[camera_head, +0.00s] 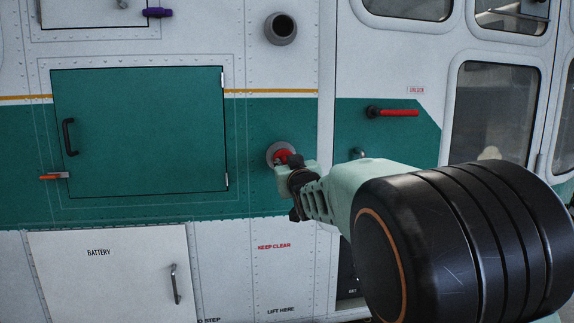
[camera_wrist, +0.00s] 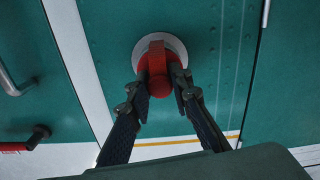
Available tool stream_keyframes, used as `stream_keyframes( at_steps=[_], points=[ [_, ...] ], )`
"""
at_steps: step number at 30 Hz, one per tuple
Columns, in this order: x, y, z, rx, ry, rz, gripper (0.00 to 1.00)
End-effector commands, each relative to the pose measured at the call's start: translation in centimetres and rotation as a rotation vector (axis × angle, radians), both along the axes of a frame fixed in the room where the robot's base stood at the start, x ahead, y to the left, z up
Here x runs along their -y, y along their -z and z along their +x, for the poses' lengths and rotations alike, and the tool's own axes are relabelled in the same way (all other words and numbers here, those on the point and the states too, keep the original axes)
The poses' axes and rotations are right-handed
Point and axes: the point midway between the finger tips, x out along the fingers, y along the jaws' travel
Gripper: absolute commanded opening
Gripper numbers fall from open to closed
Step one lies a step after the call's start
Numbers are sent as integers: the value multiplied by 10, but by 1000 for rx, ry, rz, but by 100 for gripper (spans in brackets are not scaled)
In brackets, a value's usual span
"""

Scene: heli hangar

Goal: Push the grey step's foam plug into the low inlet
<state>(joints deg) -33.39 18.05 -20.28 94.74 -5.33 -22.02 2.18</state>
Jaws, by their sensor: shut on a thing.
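The red foam plug (camera_head: 281,155) sits at the mouth of the low inlet (camera_head: 269,152), a grey ring on the green band of the hull. In the wrist view the plug (camera_wrist: 157,65) is in front of the pale ring (camera_wrist: 177,46) and covers its opening. How deep it sits cannot be told. My gripper (camera_head: 291,163) is shut on the plug. Its dark fingers (camera_wrist: 163,86) lie on either side of the plug's near end in the wrist view. My arm hides part of the plug and ring in the head view.
An open, dark upper inlet (camera_head: 281,28) is above. A green hatch (camera_head: 140,130) with a black handle is at left, above the white battery door (camera_head: 110,270). A red door handle (camera_head: 395,113) sticks out at right, and a curved grey handle (camera_wrist: 14,80) shows in the wrist view.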

Motion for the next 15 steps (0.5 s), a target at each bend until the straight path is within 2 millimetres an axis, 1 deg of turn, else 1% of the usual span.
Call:
stream_keyframes(
  at_steps=[14,15],
  points=[
    [-2,-1,7,1,1,-1,0],
    [-2,-1,7,1,1,-1,21]
  ],
)
